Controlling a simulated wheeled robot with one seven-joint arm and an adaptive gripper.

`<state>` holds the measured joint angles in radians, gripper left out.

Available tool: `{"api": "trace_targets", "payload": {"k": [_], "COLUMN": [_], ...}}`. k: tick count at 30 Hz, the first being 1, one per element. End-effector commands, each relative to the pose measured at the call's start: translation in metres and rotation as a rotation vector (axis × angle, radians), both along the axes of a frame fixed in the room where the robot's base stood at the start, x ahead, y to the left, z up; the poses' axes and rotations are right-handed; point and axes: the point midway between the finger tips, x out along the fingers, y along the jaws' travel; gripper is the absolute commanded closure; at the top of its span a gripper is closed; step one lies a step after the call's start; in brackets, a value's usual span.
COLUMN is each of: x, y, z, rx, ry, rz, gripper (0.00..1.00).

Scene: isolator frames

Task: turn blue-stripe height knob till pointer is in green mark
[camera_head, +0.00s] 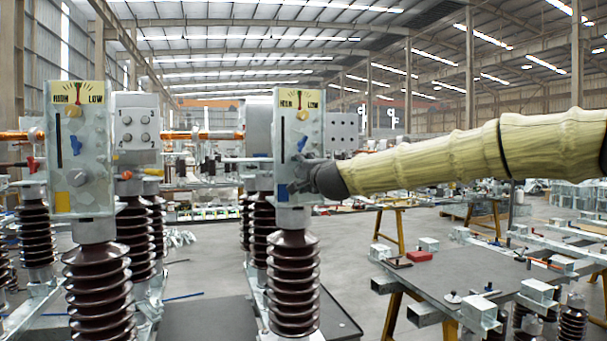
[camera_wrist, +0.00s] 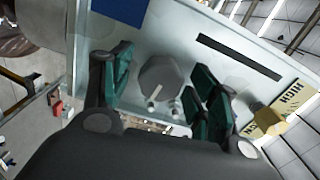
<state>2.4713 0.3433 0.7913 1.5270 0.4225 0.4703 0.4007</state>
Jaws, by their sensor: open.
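The grey round height knob (camera_wrist: 160,80) with a pale line on its face sits on the right metal plate (camera_head: 310,121), near the blue stripe (camera_wrist: 109,59) in the wrist view. My gripper (camera_wrist: 157,85) is open, with one green-padded finger on each side of this knob; I cannot tell if they touch it. In the head view my gripper (camera_head: 299,178) is at the plate's lower part and hides the knob. The HIGH-LOW gauge (camera_head: 300,99) at the plate's top has a red pointer standing near upright. The green mark is too small to tell.
A yellow knob (camera_head: 303,115), a black slot and a blue lever (camera_head: 302,143) are on the same plate. A similar plate (camera_head: 92,150) with an orange-yellow stripe stands at left. Brown ribbed insulators (camera_head: 293,285) carry the plates. A grey work table (camera_head: 470,275) stands at right.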

Motion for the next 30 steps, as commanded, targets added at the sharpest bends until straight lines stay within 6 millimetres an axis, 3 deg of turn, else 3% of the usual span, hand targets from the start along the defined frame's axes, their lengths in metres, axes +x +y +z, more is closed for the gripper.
{"api": "trace_targets", "payload": {"k": [8, 21, 30], "x": [-0.019, -0.092, -0.114], "y": [-0.007, -0.031, -0.038], "z": [0.001, 0.000, 0.000], "rx": [0.000, 0.000, 0.000], "ry": [-0.001, 0.000, 0.000], "rz": [0.000, 0.001, -0.001], "gripper": [0.40, 0.40, 0.40]}}
